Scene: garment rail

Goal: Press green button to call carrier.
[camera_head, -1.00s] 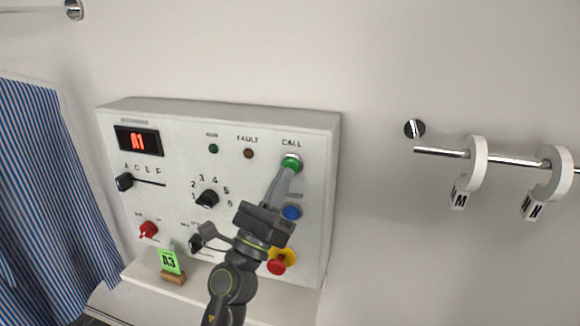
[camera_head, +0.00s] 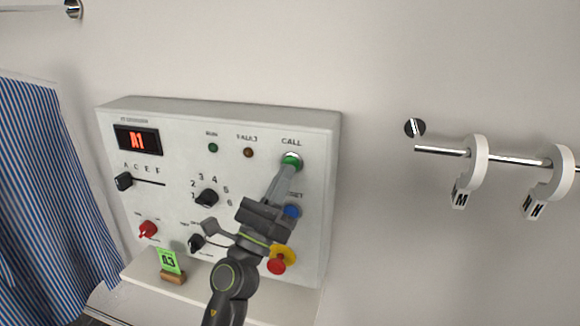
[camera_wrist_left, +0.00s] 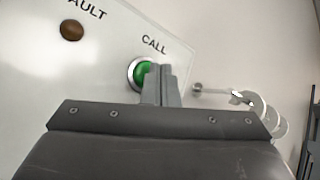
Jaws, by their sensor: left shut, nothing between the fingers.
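The green CALL button (camera_head: 291,160) sits at the upper right of the white control panel (camera_head: 180,170). My left gripper (camera_head: 292,169) is shut and empty, with its fingertips at the lower edge of the button. In the left wrist view the green button (camera_wrist_left: 141,72) shows inside its silver ring, and the shut fingers (camera_wrist_left: 158,72) cover its right part. I cannot tell whether the fingertips touch the button or stop just short of it. My right gripper is not in view.
A blue button (camera_head: 292,211) and a red knob on yellow (camera_head: 278,264) lie below the CALL button, near my arm. A green A3 card (camera_head: 169,261) stands on the ledge. A rail (camera_head: 440,151) with M and N rings is at right. Striped cloth (camera_head: 50,190) hangs left.

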